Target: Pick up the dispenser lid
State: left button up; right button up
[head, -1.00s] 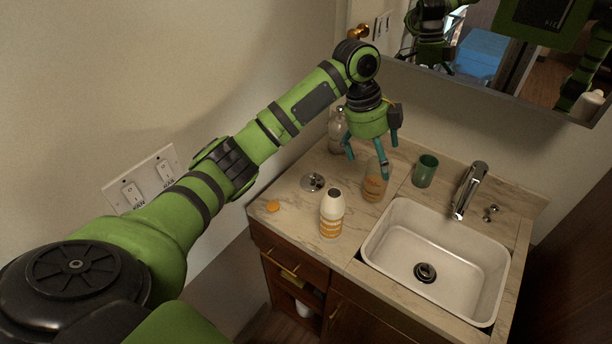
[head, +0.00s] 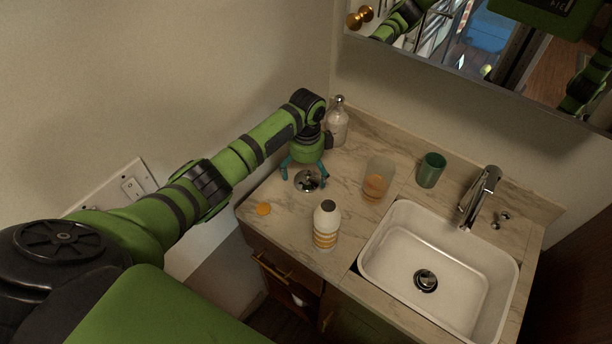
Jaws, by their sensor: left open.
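A round silver metal lid (head: 309,183) with a small raised centre lies flat on the marble counter, and I take it as the dispenser lid. My left gripper (head: 304,178) is over it, pointing down, with its teal fingers apart on either side of the lid. The fingers are open and hold nothing. Part of the lid is hidden by the gripper, and I cannot tell whether the fingertips touch it. A clear open container (head: 377,180) with amber contents stands to the right of the lid. My right gripper is not directly in view.
A pump bottle (head: 337,125) stands behind the gripper. A green cup (head: 430,170) and the sink (head: 395,254) are to the right.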

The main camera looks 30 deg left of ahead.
aim_at(307, 172)
pick_arm(q)
jog(key=f, duration=0.3)
jog(key=shift+w+a, duration=0.15)
jog(key=shift+w, duration=0.25)
jog(key=shift+s, duration=0.1)
jog(key=shift+r, duration=0.1)
jog(key=c, duration=1.2)
jog(key=shift+o, duration=0.2)
